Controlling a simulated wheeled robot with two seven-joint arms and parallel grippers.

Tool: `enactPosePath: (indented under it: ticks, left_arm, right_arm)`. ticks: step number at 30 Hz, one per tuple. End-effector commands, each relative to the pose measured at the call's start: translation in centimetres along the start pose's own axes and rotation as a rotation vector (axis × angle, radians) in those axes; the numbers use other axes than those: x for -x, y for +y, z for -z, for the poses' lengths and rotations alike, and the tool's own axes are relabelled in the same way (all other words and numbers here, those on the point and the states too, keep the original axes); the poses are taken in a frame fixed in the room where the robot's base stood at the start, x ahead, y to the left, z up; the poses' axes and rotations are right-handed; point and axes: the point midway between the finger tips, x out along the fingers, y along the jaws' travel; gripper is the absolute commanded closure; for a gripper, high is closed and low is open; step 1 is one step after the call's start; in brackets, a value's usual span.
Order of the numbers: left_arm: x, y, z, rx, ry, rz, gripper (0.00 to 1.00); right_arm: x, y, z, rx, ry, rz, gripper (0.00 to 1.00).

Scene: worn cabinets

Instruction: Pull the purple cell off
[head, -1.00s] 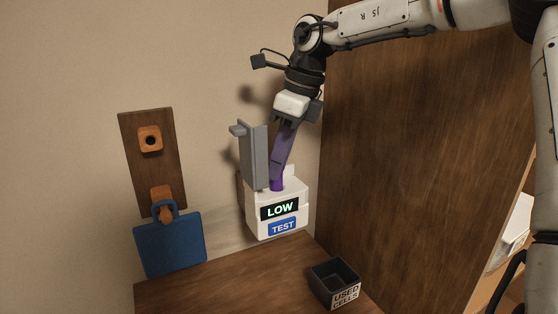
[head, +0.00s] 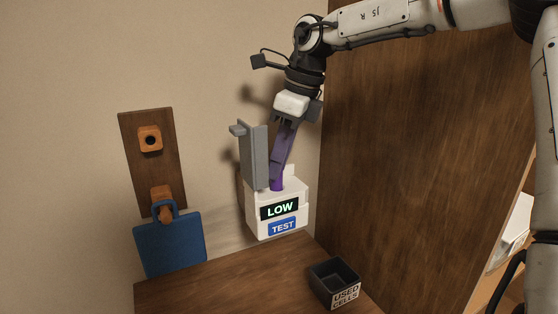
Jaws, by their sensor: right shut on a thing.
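The purple cell (head: 277,184) stands upright in the top of a white tester box on the wall. The box (head: 293,209) has a lit screen reading LOW and a blue TEST label below it. My right gripper (head: 277,175) reaches down from above and is shut on the purple cell, with its fingers hiding the cell's upper part. The cell's lower end is hidden inside the box. A grey upright bracket (head: 254,158) stands just left of the fingers. My left gripper is not in view.
A dark open bin (head: 321,286) labelled USED CELLS sits on the wooden shelf (head: 225,288). A blue bag-shaped panel (head: 170,244) hangs from a peg on a wooden plaque (head: 166,178) at the left. A tall wooden cabinet side (head: 400,180) closes off the right.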

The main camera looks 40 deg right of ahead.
Motion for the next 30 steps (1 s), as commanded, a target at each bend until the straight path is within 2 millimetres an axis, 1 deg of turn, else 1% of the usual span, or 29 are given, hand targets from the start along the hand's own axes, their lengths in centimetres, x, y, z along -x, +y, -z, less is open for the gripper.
enactPosePath:
  ticks: [16,30]
  left_arm:
    - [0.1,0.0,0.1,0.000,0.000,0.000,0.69]
    - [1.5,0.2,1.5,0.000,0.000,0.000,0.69]
  right_arm:
    - [0.1,0.0,-0.1,0.000,-0.001,0.000,1.00]
    - [2.6,0.0,-0.8,0.000,-0.002,0.001,1.00]
